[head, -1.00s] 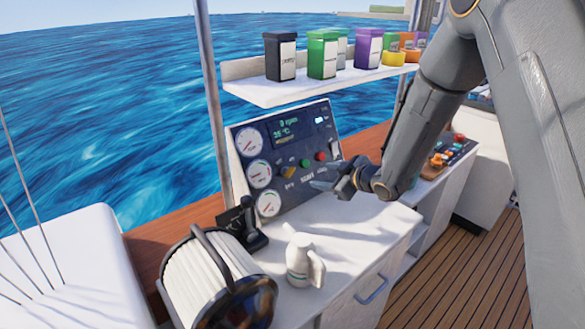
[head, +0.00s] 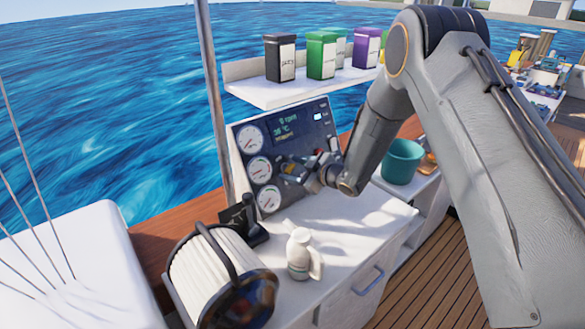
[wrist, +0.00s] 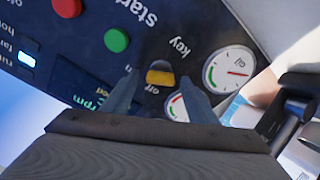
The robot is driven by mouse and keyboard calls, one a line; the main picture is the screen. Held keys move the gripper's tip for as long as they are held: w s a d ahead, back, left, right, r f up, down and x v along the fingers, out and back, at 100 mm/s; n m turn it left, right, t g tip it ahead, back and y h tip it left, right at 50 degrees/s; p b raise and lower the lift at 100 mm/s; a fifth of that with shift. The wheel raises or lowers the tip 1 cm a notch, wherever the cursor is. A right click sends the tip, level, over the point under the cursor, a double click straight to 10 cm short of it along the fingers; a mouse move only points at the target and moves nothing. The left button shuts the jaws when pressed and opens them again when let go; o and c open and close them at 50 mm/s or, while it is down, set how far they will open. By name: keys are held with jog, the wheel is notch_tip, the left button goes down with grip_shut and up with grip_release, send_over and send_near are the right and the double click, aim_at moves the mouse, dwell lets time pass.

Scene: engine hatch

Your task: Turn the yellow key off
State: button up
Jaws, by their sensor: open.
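The yellow key (wrist: 160,73) is a small round yellow and dark knob on the dark engine panel (head: 317,117). In the wrist view it sits between the labels "key" and "off". My gripper (wrist: 158,84) is open, with one finger on each side of the key in that picture. I cannot tell whether the fingers touch it or how far they are from the panel. In the head view my gripper (head: 285,172) is in front of the lower middle of the panel and largely hides the key.
A green button (wrist: 116,40) and a red button (wrist: 67,7) lie beside the key. Gauges (head: 250,139) line the panel's left side. A white jug (head: 299,254) and a black lever (head: 252,225) stand below. A shelf (head: 285,93) with canisters hangs above. A teal bucket (head: 402,160) is at right.

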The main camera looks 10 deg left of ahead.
jog(key=c, duration=1.1)
jog(key=shift+o, duration=0.2)
jog(key=shift+n+b, duration=0.4)
jog(key=shift+b, duration=0.05)
jog(key=n+b, duration=0.5)
jog(key=shift+f+n+g, duration=0.15)
jog(key=shift+n+g, duration=0.15)
jog(key=shift+n, duration=0.1)
jog(key=n+b, duration=0.5)
jog(key=shift+n+g+b, duration=0.3)
jog(key=o, duration=1.1)
jog(key=shift+c, duration=0.2)
